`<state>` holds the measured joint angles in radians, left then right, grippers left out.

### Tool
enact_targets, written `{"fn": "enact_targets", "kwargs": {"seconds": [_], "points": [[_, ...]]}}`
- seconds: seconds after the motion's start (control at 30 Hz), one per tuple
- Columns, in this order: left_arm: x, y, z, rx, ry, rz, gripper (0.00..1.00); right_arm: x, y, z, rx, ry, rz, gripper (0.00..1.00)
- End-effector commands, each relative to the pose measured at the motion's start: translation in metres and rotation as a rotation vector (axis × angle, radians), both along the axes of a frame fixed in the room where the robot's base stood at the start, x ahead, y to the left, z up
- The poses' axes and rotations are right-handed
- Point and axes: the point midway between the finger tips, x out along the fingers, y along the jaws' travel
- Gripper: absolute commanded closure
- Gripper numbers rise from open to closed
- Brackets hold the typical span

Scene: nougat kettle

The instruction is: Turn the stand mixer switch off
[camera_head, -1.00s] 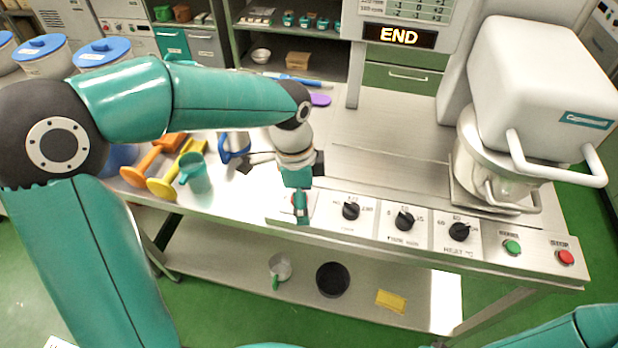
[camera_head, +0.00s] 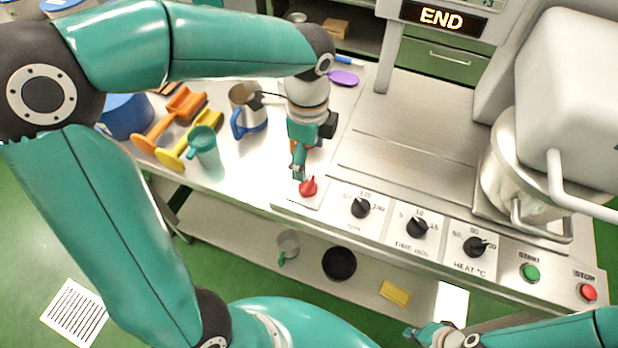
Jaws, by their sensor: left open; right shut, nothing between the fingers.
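The stand mixer (camera_head: 570,90) stands at the right, its white head over a metal bowl (camera_head: 500,185). Its front control panel carries a red switch knob (camera_head: 308,187) at the left end. My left gripper (camera_head: 299,174) points down just behind and above the red knob, open and holding nothing. Whether a fingertip touches the knob I cannot tell. My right gripper (camera_head: 422,335) is low at the bottom edge, in front of the table, shut and empty. The display (camera_head: 441,17) above the table reads END.
Three black dials (camera_head: 417,227), a green START button (camera_head: 530,272) and a red STOP button (camera_head: 588,292) line the panel. The metal top behind the dials is clear.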

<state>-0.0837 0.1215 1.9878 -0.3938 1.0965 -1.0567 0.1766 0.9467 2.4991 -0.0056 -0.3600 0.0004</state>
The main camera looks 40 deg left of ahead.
Motion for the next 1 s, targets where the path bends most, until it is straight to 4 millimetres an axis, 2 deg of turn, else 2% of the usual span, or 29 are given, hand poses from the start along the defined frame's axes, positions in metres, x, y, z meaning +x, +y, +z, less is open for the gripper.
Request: {"fn": "enact_targets", "kwargs": {"seconds": [0.03,0.2,0.4,0.6,0.87,1.0], "points": [[-0.002,0.0,-0.013,0.0,0.007,-0.001,0.21,0.0,0.0,0.0,0.0,0.0,0.0,1.0],[-0.001,0.0,-0.048,0.001,0.006,-0.002,0.21,0.0,0.0,0.0,0.0,0.0,0.0,1.0],[0.0,-0.001,-0.077,0.0,0.003,-0.002,0.21,0.0,0.0,0.0,0.0,0.0,0.0,1.0],[0.0,-0.001,-0.089,-0.001,0.001,-0.002,0.21,0.0,0.0,0.0,0.0,0.0,0.0,1.0],[0.0,-0.001,-0.09,-0.001,0.0,-0.004,0.21,0.0,0.0,-0.001,0.0,0.0,0.0,1.0],[0.0,-0.001,-0.09,-0.001,0.0,-0.004,0.43,0.0,0.0,-0.001,0.0,0.0,0.0,1.0]]}}
